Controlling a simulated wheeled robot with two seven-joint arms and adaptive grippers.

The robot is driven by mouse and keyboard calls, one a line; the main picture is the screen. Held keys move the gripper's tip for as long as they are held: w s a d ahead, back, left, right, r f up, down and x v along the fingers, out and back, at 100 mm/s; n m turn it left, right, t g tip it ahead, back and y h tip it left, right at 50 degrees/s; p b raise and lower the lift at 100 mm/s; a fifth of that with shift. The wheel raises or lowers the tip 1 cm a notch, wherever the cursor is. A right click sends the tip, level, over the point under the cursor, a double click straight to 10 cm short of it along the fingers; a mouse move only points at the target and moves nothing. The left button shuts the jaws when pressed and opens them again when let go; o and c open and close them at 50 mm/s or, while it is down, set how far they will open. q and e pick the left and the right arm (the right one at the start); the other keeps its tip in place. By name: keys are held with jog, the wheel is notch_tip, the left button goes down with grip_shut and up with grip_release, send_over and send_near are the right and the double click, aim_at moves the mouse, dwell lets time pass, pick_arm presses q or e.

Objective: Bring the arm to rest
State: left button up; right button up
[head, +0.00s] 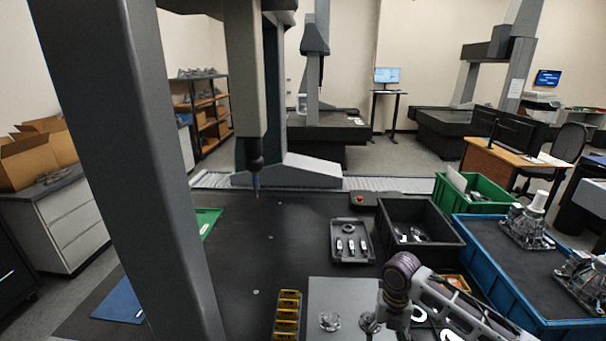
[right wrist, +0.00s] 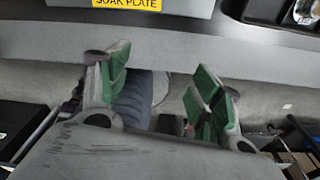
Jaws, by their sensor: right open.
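My right arm (head: 445,302) comes in from the lower right of the head view, over the corner between the grey plate and the blue bin. My right gripper (right wrist: 160,82) shows in the right wrist view. Its two green-padded fingers are wide apart, with nothing held between them. It points at a grey edge with the floor below, short of a grey plate with a yellow "SOAK PLATE" label (right wrist: 128,4). My right fingers cannot be made out in the head view. My left gripper is in neither view.
The black table (head: 270,240) carries a grey plate (head: 340,292) with round metal parts, a yellow rack (head: 287,318), a small tray (head: 352,258) and a black bin (head: 385,215). A blue bin (head: 480,262) holds castings. A gantry column (head: 150,150) stands at left.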

jog(key=s+a+f+m+t+y, duration=0.2)
jog(key=s+a+m+t, duration=0.1)
jog(key=s+a+m, duration=0.9)
jog(key=s+d+m+t+h, duration=0.2)
jog(key=s+d+m, duration=0.3)
jog(key=d+m, duration=1.05)
jog(key=s+a+f+m+g, duration=0.1)
jog(key=a+f+m, duration=0.1)
jog(key=f, duration=1.4)
jog(key=s+a+f+m+g, duration=0.1)
jog(key=s+a+f, duration=0.1)
jog(key=f, duration=1.4)
jog(key=s+d+f, duration=0.2)
jog(key=s+f, duration=0.8)
jog(key=s, duration=0.1)
jog(key=s+d+f, duration=0.2)
jog(key=s+f, duration=0.8)
jog(key=s, duration=0.1)
jog(key=shift+d+f+g, duration=0.2)
jog(key=shift+d+g, duration=0.05)
jog(key=shift+g, duration=0.15)
